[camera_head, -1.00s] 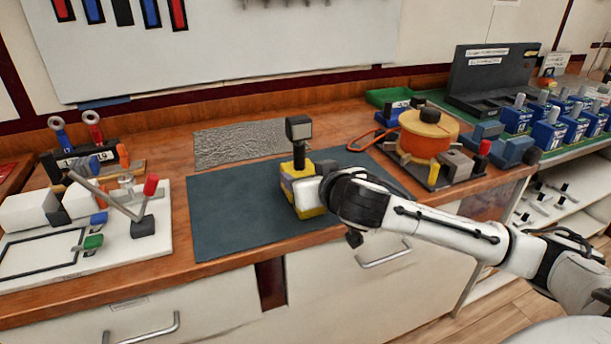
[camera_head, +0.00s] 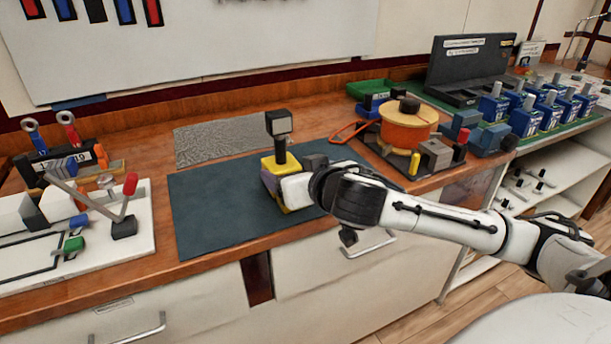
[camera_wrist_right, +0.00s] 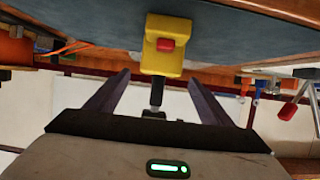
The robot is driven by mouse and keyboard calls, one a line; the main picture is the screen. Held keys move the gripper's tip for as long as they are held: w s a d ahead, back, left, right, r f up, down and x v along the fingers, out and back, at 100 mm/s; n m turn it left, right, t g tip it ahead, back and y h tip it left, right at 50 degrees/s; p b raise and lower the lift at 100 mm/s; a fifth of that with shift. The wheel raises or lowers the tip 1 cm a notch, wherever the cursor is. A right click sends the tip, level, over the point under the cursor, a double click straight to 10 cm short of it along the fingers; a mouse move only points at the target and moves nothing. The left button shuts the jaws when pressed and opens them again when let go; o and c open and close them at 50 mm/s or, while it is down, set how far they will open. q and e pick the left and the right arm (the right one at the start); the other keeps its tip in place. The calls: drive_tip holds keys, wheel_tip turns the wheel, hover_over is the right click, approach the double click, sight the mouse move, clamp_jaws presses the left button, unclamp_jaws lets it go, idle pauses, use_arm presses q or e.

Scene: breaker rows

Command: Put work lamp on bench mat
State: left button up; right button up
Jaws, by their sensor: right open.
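The work lamp (camera_head: 281,165) has a yellow base, a black post and a dark head with a pale face. It stands upright on the dark blue-grey bench mat (camera_head: 210,215), near the mat's right part. My right gripper (camera_head: 288,180) is open at the lamp's right side, low by its base. In the right wrist view the lamp (camera_wrist_right: 165,48) is between and beyond the two spread fingers of the gripper (camera_wrist_right: 160,77), with visible gaps on both sides. The mat (camera_wrist_right: 90,25) fills the top there. My left gripper is not in view.
A grey textured sheet (camera_head: 230,140) lies behind the mat. An orange round container (camera_head: 408,130) stands on a dark tray to the right. A white board with levers (camera_head: 140,245) is at left. The mat's left part is clear.

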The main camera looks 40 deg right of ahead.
drive_tip(key=p+v, duration=0.5)
drive_tip(key=v, duration=0.3)
drive_tip(key=shift+s, duration=0.25)
